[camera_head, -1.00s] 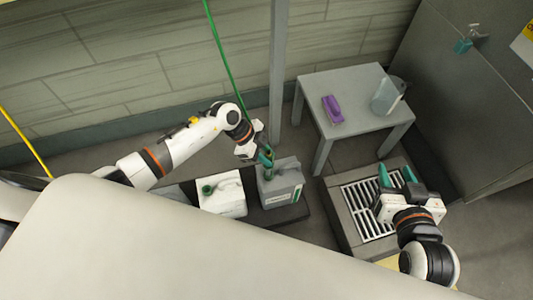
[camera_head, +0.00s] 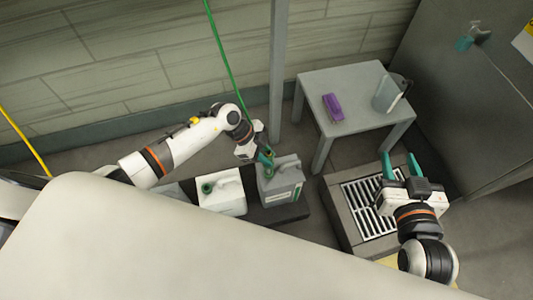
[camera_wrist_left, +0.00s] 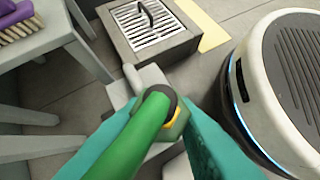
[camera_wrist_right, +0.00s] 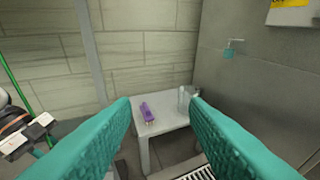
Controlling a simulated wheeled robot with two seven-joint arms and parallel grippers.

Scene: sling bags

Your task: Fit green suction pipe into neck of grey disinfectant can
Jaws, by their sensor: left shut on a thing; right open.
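The grey disinfectant can (camera_head: 283,184) stands on a dark low platform, with its neck toward my left gripper. My left gripper (camera_head: 267,158) is shut on the green suction pipe (camera_wrist_left: 135,140), right at the can's neck. In the left wrist view the pipe's dark end (camera_wrist_left: 158,98) overlaps the neck area, where an olive and yellow ring shows. I cannot tell whether the end is inside the neck or just above it. The grey can's body (camera_wrist_left: 150,76) shows beyond it. My right gripper (camera_head: 400,168) is open and empty over the floor grate.
A white can (camera_head: 222,193) with a green opening stands close left of the grey can. A grey table (camera_head: 349,86) holds a purple brush (camera_head: 333,107) and a jug (camera_head: 388,95). The floor grate (camera_head: 366,211) lies at right.

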